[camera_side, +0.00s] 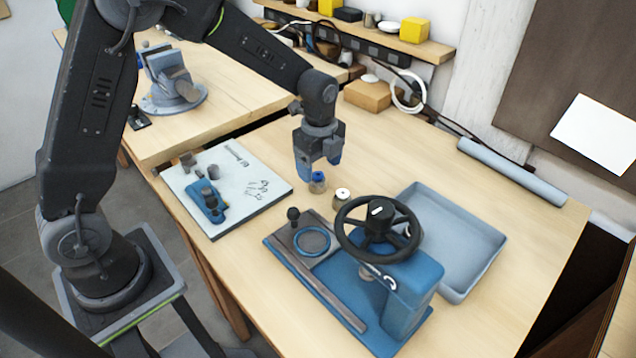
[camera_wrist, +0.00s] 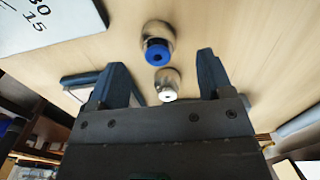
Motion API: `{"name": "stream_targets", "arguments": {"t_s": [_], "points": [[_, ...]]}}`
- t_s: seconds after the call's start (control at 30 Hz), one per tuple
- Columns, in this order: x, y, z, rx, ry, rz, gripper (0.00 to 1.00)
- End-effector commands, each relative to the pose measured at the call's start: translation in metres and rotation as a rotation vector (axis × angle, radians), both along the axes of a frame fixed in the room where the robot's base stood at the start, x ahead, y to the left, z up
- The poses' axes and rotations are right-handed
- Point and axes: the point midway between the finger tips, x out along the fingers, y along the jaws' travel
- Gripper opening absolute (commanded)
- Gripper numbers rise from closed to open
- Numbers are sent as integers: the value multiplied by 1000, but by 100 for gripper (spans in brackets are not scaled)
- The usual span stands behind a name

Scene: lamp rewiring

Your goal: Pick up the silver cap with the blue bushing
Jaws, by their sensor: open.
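The silver cap with the blue bushing (camera_side: 318,183) stands upright on the wooden table in the side view, just below my gripper (camera_side: 320,170). In the wrist view this cap (camera_wrist: 157,45) lies beyond the fingertips, with its blue bushing facing the camera. A second silver cap with a white bushing (camera_side: 342,196) stands close to its right. In the wrist view the white-bushing cap (camera_wrist: 168,84) sits between the open fingers of my gripper (camera_wrist: 160,72) as seen from the camera. My gripper is open and points down. Whether a finger touches either cap, I cannot tell.
A blue press with a black handwheel (camera_side: 378,222) stands in front of the caps. A blue-grey tray (camera_side: 488,262) is at its right. A white board with a blue tool (camera_side: 262,196) lies at the left.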

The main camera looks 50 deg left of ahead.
Motion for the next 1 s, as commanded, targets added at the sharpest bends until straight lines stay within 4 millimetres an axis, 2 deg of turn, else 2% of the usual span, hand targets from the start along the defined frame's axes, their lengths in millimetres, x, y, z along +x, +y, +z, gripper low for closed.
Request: {"name": "stream_targets", "arguments": {"t_s": [0.1, 0.27, 0.57, 1.0], "points": [[-3, 1, -20, 0, 6, 0, 73], [-3, 2, -40, 1, 5, 1, 73], [-2, 2, -44, 1, 2, 2, 73], [-2, 2, -44, 1, 2, 2, 32]]}}
